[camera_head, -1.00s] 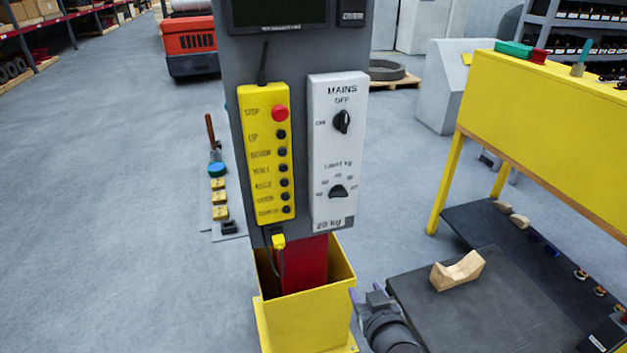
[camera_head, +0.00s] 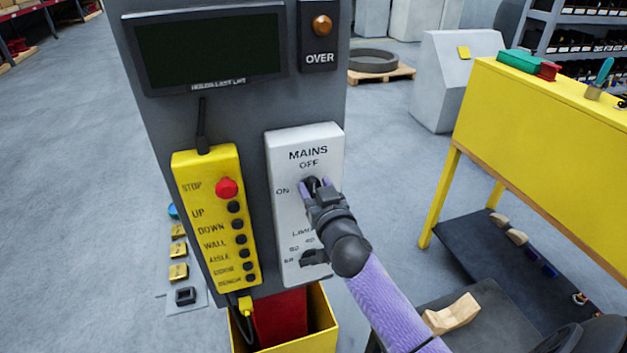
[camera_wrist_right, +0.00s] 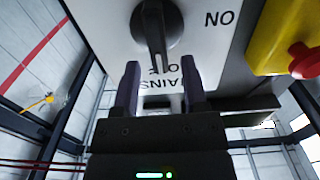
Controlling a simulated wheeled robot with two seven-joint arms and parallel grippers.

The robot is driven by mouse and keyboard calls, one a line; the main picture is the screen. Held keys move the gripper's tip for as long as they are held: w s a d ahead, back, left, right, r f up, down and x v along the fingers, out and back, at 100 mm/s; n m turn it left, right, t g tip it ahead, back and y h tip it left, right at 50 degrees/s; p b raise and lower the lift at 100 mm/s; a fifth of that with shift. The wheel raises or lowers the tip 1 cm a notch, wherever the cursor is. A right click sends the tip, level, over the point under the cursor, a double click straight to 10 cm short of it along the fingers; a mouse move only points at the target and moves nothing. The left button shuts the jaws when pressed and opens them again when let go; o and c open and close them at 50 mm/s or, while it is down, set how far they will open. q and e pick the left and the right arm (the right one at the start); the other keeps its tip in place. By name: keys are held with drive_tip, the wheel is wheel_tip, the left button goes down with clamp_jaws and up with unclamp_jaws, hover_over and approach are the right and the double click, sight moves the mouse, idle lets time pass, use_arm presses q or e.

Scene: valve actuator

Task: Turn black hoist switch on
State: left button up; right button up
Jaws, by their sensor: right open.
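The black hoist switch (camera_wrist_right: 155,25) is a round knob with a raised grip bar on the white MAINS panel (camera_head: 287,222). In the wrist view its bar points toward the OFF label, with ON off to one side. My right gripper (camera_head: 315,185) is at the switch in the head view and hides most of it. In the wrist view the right gripper (camera_wrist_right: 160,66) is open, with a purple finger on either side of the bar's end. I cannot tell whether the fingers touch it. My left gripper is out of view.
A lower LIMIT knob (camera_head: 314,257) is partly hidden by my right arm. The yellow pendant (camera_head: 205,225) with a red STOP button (camera_head: 227,187) hangs left of the panel. A dark screen (camera_head: 210,48) is above. A yellow bench (camera_head: 545,150) stands at the right.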

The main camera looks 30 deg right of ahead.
drive_tip(key=shift+w+d, duration=0.1)
drive_tip(key=shift+w, duration=0.55)
drive_tip(key=shift+c, duration=0.3)
clamp_jaws()
drive_tip(key=shift+f, duration=0.15)
